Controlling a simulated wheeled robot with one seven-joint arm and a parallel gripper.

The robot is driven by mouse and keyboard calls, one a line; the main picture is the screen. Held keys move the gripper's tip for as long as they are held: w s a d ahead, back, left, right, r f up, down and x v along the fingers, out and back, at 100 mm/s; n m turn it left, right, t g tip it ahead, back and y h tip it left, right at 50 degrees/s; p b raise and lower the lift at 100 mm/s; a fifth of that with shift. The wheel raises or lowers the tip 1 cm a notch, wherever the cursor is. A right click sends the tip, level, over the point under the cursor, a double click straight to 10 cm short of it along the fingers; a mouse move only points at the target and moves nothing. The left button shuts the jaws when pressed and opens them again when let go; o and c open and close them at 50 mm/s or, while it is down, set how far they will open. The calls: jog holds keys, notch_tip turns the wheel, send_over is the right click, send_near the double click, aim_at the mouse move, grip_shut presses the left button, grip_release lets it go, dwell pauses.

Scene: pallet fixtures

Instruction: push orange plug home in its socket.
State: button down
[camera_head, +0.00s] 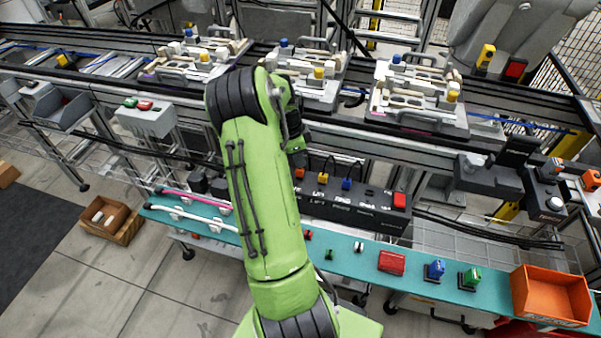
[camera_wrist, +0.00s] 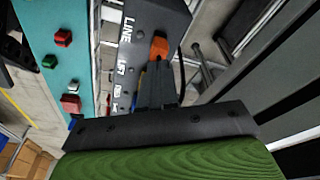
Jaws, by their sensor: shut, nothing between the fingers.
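The orange plug (camera_head: 299,173) is at the left end of a row of plugs on the dark labelled panel (camera_head: 370,212). In the wrist view the orange plug (camera_wrist: 160,47) shows just beyond the tips of my gripper (camera_wrist: 157,68), near the "LINE" lettering. My gripper is shut and empty and points at the plug; I cannot tell whether the tips touch it. How deep the plug sits in its socket is hidden. In the head view my green arm covers most of the gripper, with a dark part showing just above the plug.
A yellow plug (camera_head: 323,178) and a blue plug (camera_head: 347,184) stand to the right of the orange one. A teal shelf (camera_head: 340,262) with small parts runs in front, with an orange bin (camera_head: 552,296) at right.

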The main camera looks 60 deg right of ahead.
jog(key=shift+f, duration=0.2)
jog(key=shift+f+b, duration=0.55)
dwell(0.4)
notch_tip(320, 180, up, 7)
jog(key=p, duration=0.5)
dwell(0.4)
dwell(0.4)
